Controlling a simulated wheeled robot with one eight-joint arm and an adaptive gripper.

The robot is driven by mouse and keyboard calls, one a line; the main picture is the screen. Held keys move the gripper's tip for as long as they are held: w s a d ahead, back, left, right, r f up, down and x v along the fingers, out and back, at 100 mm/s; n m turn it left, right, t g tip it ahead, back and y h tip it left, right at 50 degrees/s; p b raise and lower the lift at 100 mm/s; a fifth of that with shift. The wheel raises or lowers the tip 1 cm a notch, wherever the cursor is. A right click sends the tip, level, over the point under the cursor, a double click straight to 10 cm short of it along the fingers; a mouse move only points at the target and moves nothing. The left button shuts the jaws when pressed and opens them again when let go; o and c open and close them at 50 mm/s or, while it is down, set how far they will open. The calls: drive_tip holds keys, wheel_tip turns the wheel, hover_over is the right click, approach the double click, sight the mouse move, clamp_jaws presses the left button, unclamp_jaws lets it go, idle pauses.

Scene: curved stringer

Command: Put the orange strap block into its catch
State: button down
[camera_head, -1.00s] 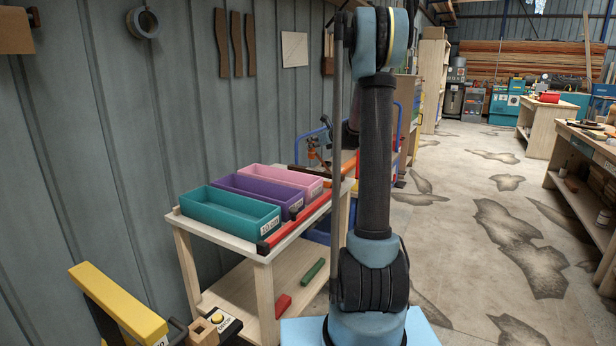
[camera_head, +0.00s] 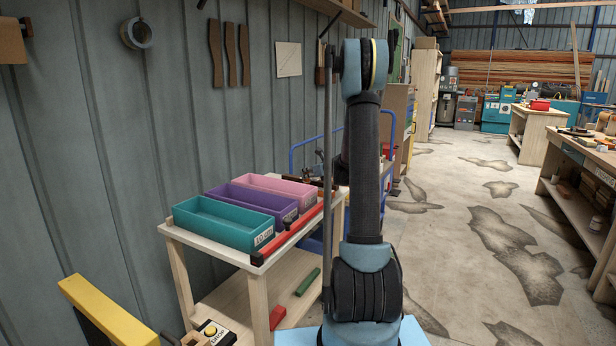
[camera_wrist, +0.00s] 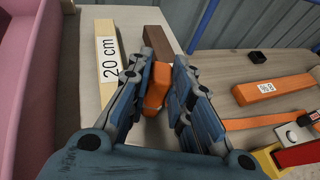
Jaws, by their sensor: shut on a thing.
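In the wrist view, my gripper (camera_wrist: 165,75) is shut on an orange block (camera_wrist: 158,86), which I take to be the strap block. Its orange end shows between the two fingers. A dark brown bar (camera_wrist: 156,42) shows just beyond the fingertips; whether it touches the orange block I cannot tell. A flat orange strap (camera_wrist: 262,121) lies to the right on a pale surface, below a labelled orange bar (camera_wrist: 270,91). I cannot make out the catch for certain. In the head view my arm hides my gripper and the block.
A wooden cart (camera_head: 247,263) carries teal (camera_head: 224,224), purple (camera_head: 252,204) and pink (camera_head: 279,189) trays. In the wrist view, a "20 cm" bar (camera_wrist: 108,60), a small black box (camera_wrist: 257,57) and a red-and-yellow device (camera_wrist: 290,157) stand nearby. Open floor lies to the right.

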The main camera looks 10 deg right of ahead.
drive_tip(key=c, duration=1.4)
unclamp_jaws()
drive_tip(key=shift+c, duration=0.2)
